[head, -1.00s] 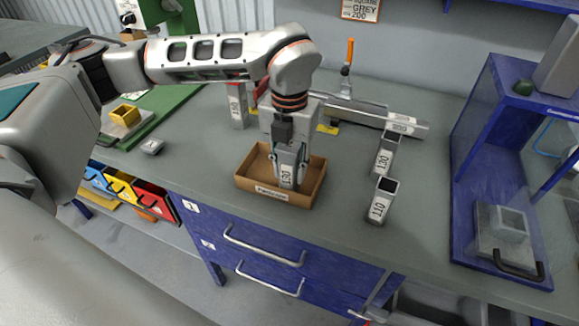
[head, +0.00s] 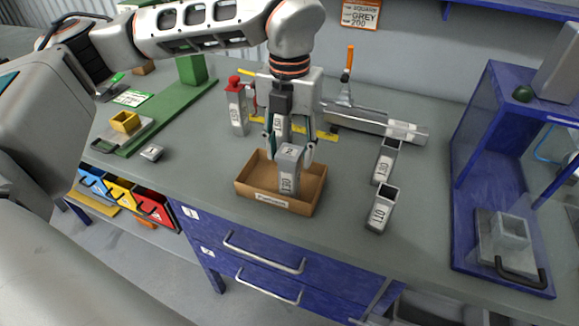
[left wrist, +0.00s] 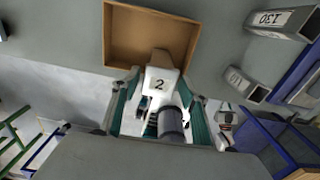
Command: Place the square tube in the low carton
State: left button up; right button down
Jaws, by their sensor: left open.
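The square tube (head: 288,172), grey with a number label on its side and a 2 on its top, stands in the low carton (head: 254,193). The carton is a shallow brown open box on the bench. My left gripper (head: 290,150) is open above the carton, its fingers around and above the tube's top end. In the left wrist view the tube's top (left wrist: 160,84) shows between the spread fingers (left wrist: 162,95), with the carton (left wrist: 118,35) behind. The tube's foot is hidden by the carton's front wall. My right gripper is not in view.
A tube with a red top (head: 236,108) stands behind left. A long metal profile (head: 375,122) lies behind. A blue frame (head: 465,190) stands at right.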

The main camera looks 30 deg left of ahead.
pick_arm(q)
jog(key=shift+r, duration=2.4)
jog(key=shift+s, duration=0.1)
